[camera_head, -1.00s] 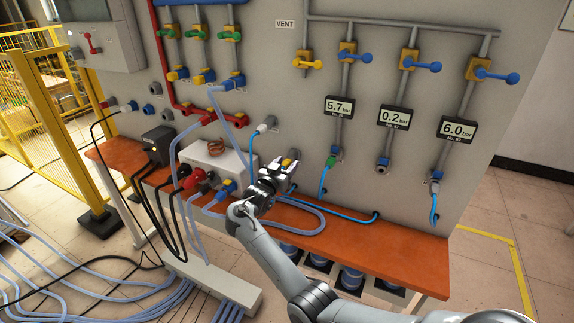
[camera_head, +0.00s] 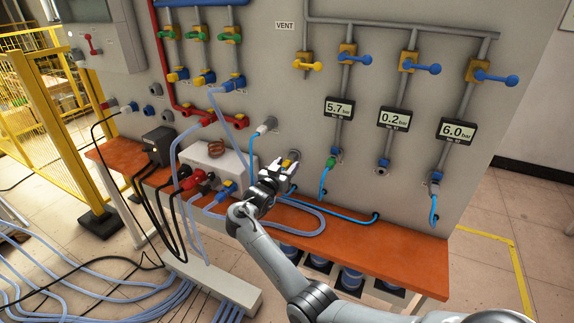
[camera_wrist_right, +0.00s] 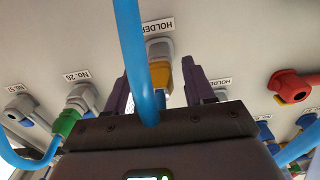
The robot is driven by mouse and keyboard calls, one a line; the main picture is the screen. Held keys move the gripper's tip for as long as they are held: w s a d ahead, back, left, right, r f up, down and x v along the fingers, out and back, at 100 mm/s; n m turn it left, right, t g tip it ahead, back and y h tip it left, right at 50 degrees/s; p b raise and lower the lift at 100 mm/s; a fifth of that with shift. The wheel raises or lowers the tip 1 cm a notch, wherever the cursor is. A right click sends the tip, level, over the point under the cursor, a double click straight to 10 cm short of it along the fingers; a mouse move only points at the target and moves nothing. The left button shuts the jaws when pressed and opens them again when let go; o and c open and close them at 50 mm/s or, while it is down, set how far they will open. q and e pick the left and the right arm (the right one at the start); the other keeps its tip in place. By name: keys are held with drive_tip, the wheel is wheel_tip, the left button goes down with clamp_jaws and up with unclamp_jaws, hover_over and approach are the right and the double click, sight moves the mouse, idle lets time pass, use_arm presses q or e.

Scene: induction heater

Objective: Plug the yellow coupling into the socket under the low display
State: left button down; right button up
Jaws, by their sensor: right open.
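The yellow coupling (camera_wrist_right: 160,74) sits in a grey holder on the panel, with a blue hose (camera_wrist_right: 131,50) passing in front of it in the wrist view. My right gripper (camera_wrist_right: 157,92) is open, with its dark fingers on either side of the coupling, and it cannot be told whether they touch it. In the head view, this gripper (camera_head: 285,170) is at the panel just above the bench and largely hides the coupling. My left gripper is not in view.
A green coupling (camera_head: 331,162) is plugged in under the 5.7 display (camera_head: 339,108). A grey coupling (camera_head: 435,180) is under the 6.0 display (camera_head: 457,131). Blue hoses droop toward the orange bench (camera_head: 400,257). A white box (camera_head: 213,172) stands left of the gripper.

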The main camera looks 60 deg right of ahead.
sight(283, 169)
idle(0.6)
drive_tip(key=shift+c, duration=0.4)
clamp_jaws()
drive_tip(key=shift+a+r+p, duration=0.1)
drive_tip(key=shift+a+p, duration=0.05)
drive_tip(key=shift+p, duration=0.25)
drive_tip(key=shift+a+p, duration=0.3)
drive_tip(key=shift+a, duration=0.35)
drive_tip(key=shift+s+a+p, duration=0.2)
drive_tip(key=shift+a+p, duration=0.6)
drive_tip(key=shift+a, duration=0.6)
drive_tip(key=shift+s+a+p, duration=0.1)
drive_tip(key=shift+a+p, duration=0.2)
drive_tip(key=shift+a, duration=0.5)
